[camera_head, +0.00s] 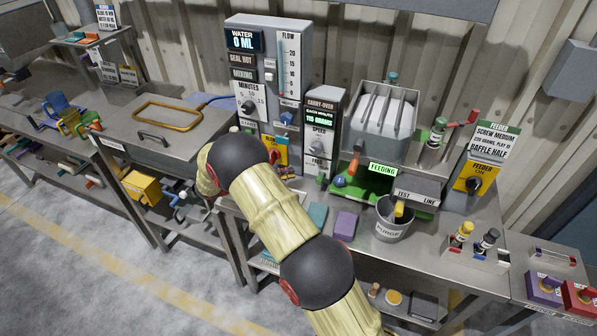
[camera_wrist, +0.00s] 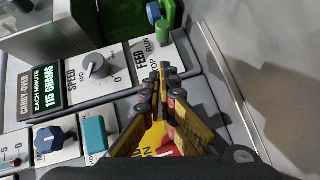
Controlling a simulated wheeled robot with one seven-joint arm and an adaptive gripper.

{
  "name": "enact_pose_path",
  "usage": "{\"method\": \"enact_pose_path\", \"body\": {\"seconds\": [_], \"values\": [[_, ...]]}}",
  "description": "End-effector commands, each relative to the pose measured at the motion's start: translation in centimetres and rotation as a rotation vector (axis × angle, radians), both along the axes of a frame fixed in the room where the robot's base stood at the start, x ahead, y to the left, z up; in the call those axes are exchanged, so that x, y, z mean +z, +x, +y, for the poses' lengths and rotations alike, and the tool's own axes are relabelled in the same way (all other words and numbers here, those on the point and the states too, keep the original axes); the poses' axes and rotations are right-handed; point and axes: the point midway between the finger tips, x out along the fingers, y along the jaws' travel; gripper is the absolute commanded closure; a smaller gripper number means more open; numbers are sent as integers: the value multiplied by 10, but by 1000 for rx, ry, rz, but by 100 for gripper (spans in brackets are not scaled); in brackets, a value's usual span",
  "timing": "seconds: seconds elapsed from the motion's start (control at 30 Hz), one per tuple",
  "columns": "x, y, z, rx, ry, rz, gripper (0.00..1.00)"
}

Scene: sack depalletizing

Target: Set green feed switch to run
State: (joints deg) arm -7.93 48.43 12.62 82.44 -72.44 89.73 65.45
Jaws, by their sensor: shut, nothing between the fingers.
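In the wrist view, the carry-over panel (camera_wrist: 110,75) carries a grey speed knob (camera_wrist: 96,66) and the printed words FEED and RUN. My gripper (camera_wrist: 163,70) is shut and empty, its tips over the panel's feed end beside that lettering. The carry-over panel (camera_head: 318,135) stands mid-bench in the head view, where my arm hides most of my gripper. A green sign (camera_head: 382,168) reads FEEDING.
A green part with a blue knob (camera_wrist: 153,12) lies just beyond the fingertips. A yellow plate with a red knob shows under the fingers. The hopper (camera_head: 375,125) stands right of the panel, with a steel bucket (camera_head: 392,228) in front. The water panel (camera_head: 265,75) is to the left.

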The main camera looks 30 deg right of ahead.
Motion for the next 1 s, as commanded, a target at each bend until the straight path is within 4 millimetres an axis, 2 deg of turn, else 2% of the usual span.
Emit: {"method": "enact_pose_path", "body": {"seconds": [0.1, 0.33, 0.5, 1.0], "values": [[7, 4, 25, 3, 0, -2, 100], [11, 6, 51, 0, 0, 0, 100], [11, 6, 56, 0, 0, 0, 100], [13, 6, 56, -1, 4, 0, 100]]}}
